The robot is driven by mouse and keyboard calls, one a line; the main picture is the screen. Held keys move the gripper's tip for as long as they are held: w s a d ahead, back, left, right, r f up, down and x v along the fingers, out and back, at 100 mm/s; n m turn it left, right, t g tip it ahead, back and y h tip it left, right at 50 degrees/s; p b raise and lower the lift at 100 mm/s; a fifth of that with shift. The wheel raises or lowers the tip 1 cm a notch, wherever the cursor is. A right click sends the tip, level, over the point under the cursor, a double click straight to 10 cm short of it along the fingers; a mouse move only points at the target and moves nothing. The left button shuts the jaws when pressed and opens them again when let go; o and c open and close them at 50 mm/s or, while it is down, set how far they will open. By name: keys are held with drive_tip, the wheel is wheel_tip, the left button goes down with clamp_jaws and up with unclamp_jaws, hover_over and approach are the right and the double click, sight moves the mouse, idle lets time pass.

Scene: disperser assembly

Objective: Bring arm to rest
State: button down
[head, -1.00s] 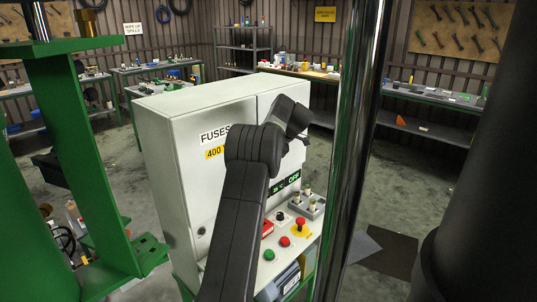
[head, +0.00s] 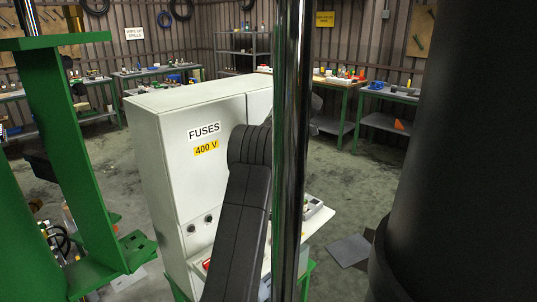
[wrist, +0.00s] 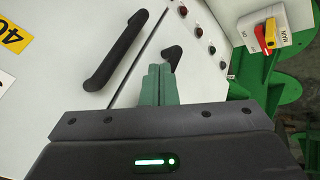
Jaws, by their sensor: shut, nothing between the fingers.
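My gripper (wrist: 158,70) shows in the wrist view with its two green fingers together and nothing between them. It is in front of the white fuse cabinet (wrist: 60,45), with one black handle (wrist: 128,50) to its left and a second black handle (wrist: 172,58) close to the fingertips. I cannot tell whether the fingers touch the cabinet. In the head view my dark arm rises in front of the cabinet (head: 165,200), which bears "FUSES" and "400 V" labels. The gripper is hidden there behind the arm and the chrome pole.
The chrome pole (head: 293,140) stands right beside my arm. A green frame (head: 75,150) is at the left. Workbenches (head: 390,95) line the back walls. A red and yellow switch (wrist: 265,38) is at the upper right of the wrist view. Open floor (head: 340,180) lies right of the cabinet.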

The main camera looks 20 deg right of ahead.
drive_tip(key=d+r, duration=0.1)
drive_tip(key=s+d+r, duration=0.1)
drive_tip(key=r, duration=0.1)
drive_tip(key=shift+s+d+r, duration=0.2)
drive_tip(key=shift+d+r, duration=0.1)
drive_tip(key=shift+f, duration=0.1)
